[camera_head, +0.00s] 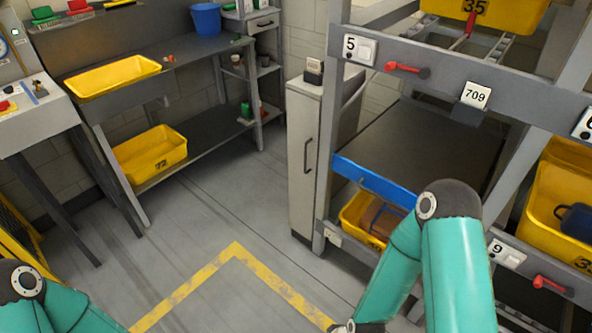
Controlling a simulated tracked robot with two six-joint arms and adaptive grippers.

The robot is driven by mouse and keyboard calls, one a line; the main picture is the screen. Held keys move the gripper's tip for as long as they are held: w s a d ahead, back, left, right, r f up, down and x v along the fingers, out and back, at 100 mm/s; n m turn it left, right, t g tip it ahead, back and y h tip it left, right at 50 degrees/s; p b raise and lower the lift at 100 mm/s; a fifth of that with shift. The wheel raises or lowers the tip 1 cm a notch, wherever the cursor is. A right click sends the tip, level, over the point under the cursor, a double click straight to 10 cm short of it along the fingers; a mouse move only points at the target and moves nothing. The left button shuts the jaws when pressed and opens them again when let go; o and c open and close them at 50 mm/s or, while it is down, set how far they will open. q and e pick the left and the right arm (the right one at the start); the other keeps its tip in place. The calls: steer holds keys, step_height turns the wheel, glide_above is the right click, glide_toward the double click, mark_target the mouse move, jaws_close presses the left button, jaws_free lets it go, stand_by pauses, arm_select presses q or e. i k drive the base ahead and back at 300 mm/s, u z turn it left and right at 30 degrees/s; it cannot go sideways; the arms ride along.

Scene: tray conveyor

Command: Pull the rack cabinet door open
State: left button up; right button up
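A tall, narrow light-grey cabinet (301,165) stands against the left side of the rack, with a vertical black handle (308,156) on its front. Its front face looks flush, so the door appears shut. Teal links of my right arm rise at the lower right, in front of the rack, and a wrist part shows at the bottom edge. My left arm shows only at the bottom left corner. Both grippers lie outside the picture, and neither arm touches the cabinet.
The grey rack (440,65) on the right holds yellow bins, a blue strip (375,180) and red levers. A workbench (200,55) with yellow bins and a blue bucket (206,18) stands at the back left. The floor before the cabinet is clear, with yellow line marking (235,250).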

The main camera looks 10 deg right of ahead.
mark_target(303, 112)
steer(key=z, duration=0.2)
steer(key=i, duration=0.85)
steer(key=u, duration=0.1)
